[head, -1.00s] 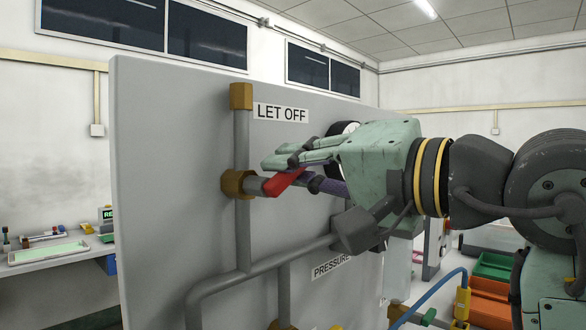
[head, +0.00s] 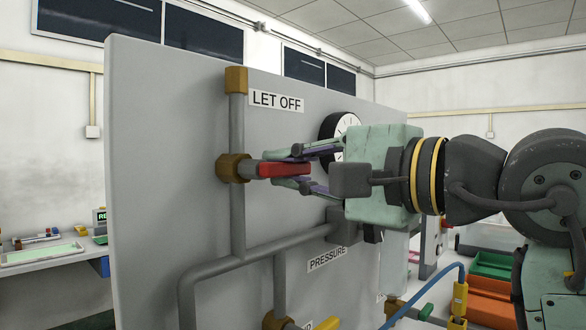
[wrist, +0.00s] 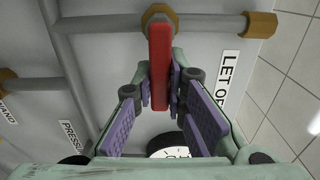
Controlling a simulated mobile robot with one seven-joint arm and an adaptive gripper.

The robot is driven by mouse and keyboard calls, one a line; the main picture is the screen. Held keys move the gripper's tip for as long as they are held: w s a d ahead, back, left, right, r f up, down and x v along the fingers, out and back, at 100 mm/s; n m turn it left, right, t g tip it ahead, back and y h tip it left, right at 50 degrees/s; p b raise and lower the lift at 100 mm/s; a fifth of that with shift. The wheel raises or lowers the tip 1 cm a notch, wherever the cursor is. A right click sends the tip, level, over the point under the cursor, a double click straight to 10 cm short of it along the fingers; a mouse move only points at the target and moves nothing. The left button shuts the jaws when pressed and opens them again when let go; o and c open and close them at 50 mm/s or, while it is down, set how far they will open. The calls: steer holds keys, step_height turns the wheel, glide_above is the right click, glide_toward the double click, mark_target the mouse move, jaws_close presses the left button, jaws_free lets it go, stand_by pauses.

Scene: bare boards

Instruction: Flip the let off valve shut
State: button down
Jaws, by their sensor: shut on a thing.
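The let off valve has a brown body (head: 232,168) on the vertical grey pipe below the LET OFF label (head: 277,100). Its red lever (head: 285,170) points right, across the pipe. In the wrist view the red lever (wrist: 159,55) lies square to the pipe, between the purple finger pads. My gripper (head: 290,169) is shut on the lever, one finger above and one below it. In the wrist view my gripper (wrist: 160,85) pinches the lever's outer part; the tip sits between the pads.
The grey panel (head: 155,180) carries more pipes and a round gauge (head: 338,127) behind my fingers. A PRESSURE label (head: 327,259) and a yellow handle (head: 328,323) are lower down. Green and orange bins (head: 490,290) stand at the right.

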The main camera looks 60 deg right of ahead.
stand_by(0.3)
steer(key=c, duration=1.6)
jaws_free()
step_height(320, 180, up, 10)
